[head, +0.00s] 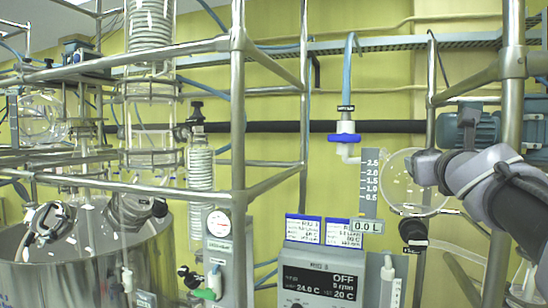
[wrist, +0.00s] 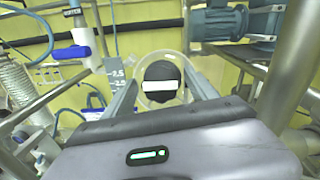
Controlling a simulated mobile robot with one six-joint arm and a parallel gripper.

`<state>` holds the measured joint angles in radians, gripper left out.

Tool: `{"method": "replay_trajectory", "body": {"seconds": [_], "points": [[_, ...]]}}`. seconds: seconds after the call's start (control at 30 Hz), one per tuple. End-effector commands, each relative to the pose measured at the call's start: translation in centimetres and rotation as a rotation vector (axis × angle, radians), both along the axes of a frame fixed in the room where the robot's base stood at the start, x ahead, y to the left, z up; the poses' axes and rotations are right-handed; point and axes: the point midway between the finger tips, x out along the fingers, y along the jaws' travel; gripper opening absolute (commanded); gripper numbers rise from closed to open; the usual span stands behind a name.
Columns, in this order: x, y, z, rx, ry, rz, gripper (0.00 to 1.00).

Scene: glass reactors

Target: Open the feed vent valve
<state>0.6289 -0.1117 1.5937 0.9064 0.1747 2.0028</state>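A white valve (head: 345,128) with a blue handle (head: 345,138) sits on a vertical line beneath a blue hose, with a small dark label above it. The handle lies crosswise to the line. The valve also shows at the upper left of the wrist view (wrist: 80,38). A round glass vessel (head: 400,196) stands to its right. A black knob with a white label (wrist: 160,72) shows in the wrist view, inside the vessel's outline. My gripper (wrist: 160,80) is open, with its fingers either side of the knob in the picture; contact cannot be told. The labels are unreadable.
A metal frame post (head: 238,150) and rails stand left of the blue-handled valve. Another post (head: 512,80) and a blue-grey motor (head: 470,130) are close to my arm. A control box (head: 318,275) stands below. A graduated scale (head: 370,185) is beside the vessel.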

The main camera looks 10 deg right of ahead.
Motion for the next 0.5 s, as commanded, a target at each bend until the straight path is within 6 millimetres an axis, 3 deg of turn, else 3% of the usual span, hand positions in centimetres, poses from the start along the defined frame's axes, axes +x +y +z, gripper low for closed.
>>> {"method": "replay_trajectory", "body": {"seconds": [0.03, 0.3, 0.5], "points": [[0.01, -0.01, -0.01, 0.0, 0.0, 0.0, 0.61], [0.02, -0.02, -0.05, 0.0, 0.001, 0.0, 0.08], [0.01, -0.05, -0.11, -0.009, 0.007, 0.003, 0.04]]}}
